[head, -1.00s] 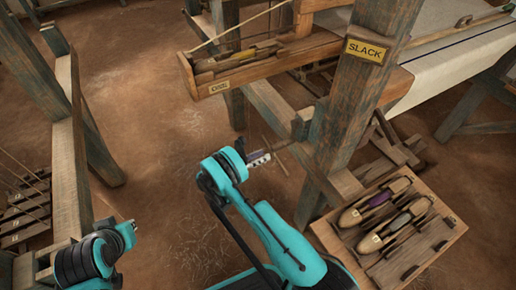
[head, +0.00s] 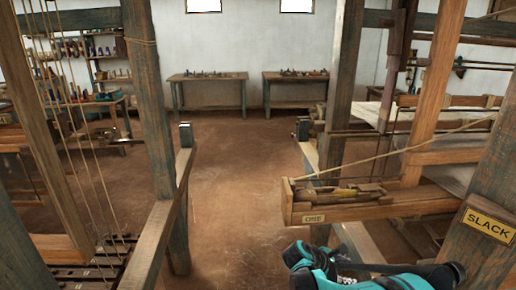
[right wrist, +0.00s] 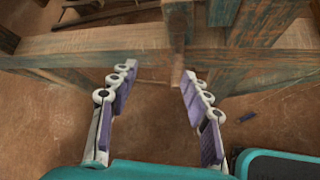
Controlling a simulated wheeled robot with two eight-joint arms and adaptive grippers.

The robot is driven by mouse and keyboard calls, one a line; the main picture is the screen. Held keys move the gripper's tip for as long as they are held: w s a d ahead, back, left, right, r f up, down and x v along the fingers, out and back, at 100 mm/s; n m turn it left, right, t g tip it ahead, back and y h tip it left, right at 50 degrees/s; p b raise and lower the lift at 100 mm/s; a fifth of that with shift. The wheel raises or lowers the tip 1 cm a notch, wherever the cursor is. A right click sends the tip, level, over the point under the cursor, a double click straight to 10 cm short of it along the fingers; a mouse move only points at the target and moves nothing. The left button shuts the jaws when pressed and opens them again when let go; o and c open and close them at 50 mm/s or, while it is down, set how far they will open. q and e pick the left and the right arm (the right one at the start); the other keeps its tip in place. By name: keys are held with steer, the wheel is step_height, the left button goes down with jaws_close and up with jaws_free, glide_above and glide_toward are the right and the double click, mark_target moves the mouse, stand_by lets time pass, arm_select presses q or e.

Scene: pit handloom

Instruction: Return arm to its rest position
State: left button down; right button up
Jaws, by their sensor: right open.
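My right arm's teal and black wrist shows at the bottom right of the head view, with the gripper (head: 345,262) small and partly hidden by the arm. In the right wrist view my right gripper (right wrist: 158,76) is open, with its purple-padded fingers apart and nothing between them. Wooden loom beams (right wrist: 95,48) lie beyond the fingertips, and I see no contact. My left arm and gripper are not in view.
A loom post with a SLACK sign (head: 487,225) stands close on the right. A wooden shuttle box (head: 300,207) juts out above my right wrist. Another loom frame (head: 160,225) stands left. Bare earth floor (head: 235,200) lies between, with workbenches (head: 208,77) behind.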

steer(key=s+a+r+m+t+y, duration=0.1)
steer(key=s+a+r+m+y, duration=0.1)
steer(key=s+m, duration=0.3)
steer(key=s+a+r+m+t+y, duration=0.1)
steer(key=s+a+m+y, duration=0.3)
steer(key=s, duration=0.6)
steer(key=s+a+r+m+t+y, duration=0.1)
steer(key=s+a+r+m+y, duration=0.2)
steer(key=s+m, duration=0.4)
steer(key=shift+s+a+r+m+t+y, duration=0.3)
steer(key=shift+s+a+r+y, duration=0.25)
steer(key=shift+a, duration=0.45)
steer(key=shift+s+f, duration=0.1)
